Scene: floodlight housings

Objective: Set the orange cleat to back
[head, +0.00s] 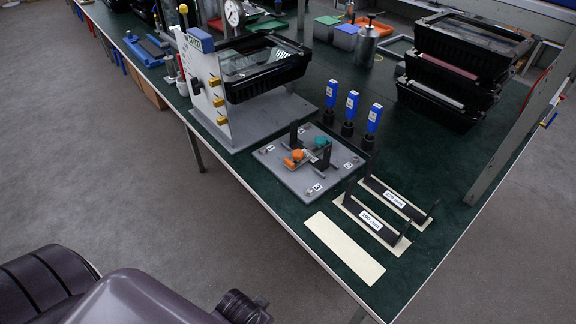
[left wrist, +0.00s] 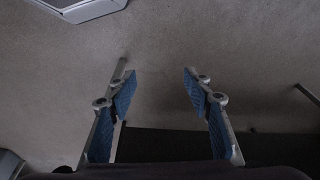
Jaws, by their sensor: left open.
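The orange cleat (head: 297,155) is small and sits on a grey plate (head: 290,182) on the green table. A teal cleat (head: 321,142) is just to its right, beside black uprights. Small white number labels lie on the plate. Which way the orange cleat points is too small to tell. My left gripper (left wrist: 160,82) shows in the left wrist view, open and empty above the grey floor, away from the plate. The left gripper is not seen in the head view. My right gripper is in neither view.
Several blue-topped tools (head: 352,105) stand behind the plate. A grey fixture with a black housing (head: 268,68) is at its back left. Black stands with labels (head: 372,218) and a cream strip (head: 344,247) lie to the front right. Stacked black housings (head: 440,100) are at the right.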

